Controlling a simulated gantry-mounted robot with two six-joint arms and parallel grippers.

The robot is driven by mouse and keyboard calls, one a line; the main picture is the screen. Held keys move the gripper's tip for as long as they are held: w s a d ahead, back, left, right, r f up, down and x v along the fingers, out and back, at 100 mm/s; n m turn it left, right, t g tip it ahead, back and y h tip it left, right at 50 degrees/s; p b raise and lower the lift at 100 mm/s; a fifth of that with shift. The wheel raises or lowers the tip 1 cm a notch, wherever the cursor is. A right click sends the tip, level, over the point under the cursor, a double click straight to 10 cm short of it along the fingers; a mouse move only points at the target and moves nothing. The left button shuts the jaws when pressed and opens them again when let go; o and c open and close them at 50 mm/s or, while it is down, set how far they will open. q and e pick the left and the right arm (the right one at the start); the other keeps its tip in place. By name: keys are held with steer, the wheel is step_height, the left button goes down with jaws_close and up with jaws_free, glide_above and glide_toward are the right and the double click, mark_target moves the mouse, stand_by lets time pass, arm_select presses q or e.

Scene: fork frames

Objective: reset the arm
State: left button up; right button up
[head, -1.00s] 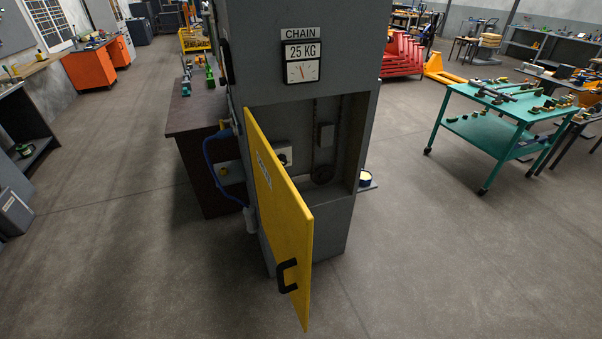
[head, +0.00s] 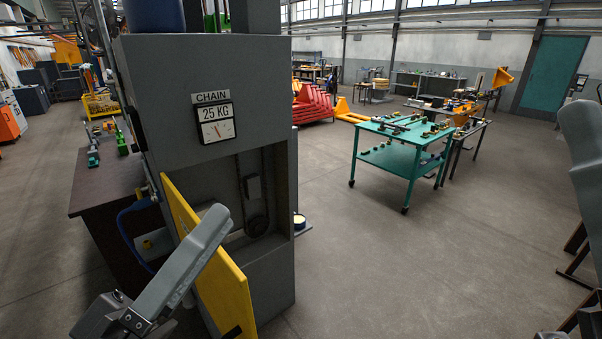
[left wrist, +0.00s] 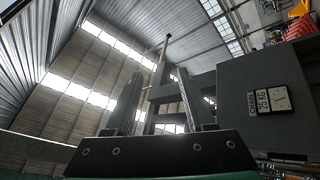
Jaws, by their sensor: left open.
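My left gripper (head: 200,242) is at the lower left of the head view, in front of the yellow door (head: 232,298) and hiding part of it. In the left wrist view my left gripper (left wrist: 158,98) points up toward the roof, its two dark fingers apart with nothing between them. A grey part of my right arm (head: 582,165) shows at the right edge of the head view. The jaws of my right gripper do not show.
The grey cabinet (head: 275,250), marked CHAIN 25 KG, has its yellow door hanging open. A dark bench (head: 105,185) stands behind it at the left. A teal cart (head: 408,160) with several tools stands at the right. The floor between is clear.

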arm_select(q)
steer(key=s+a+r+m+t+y, duration=0.55)
steer(key=a+r+t+y, duration=0.3)
steer(key=r+y, duration=0.35)
step_height(320, 180, up, 30)
steer(key=p, duration=3)
steer(key=shift+g+h, duration=0.3)
steer(key=shift+g, duration=0.15)
steer(key=shift+s+a, duration=0.1)
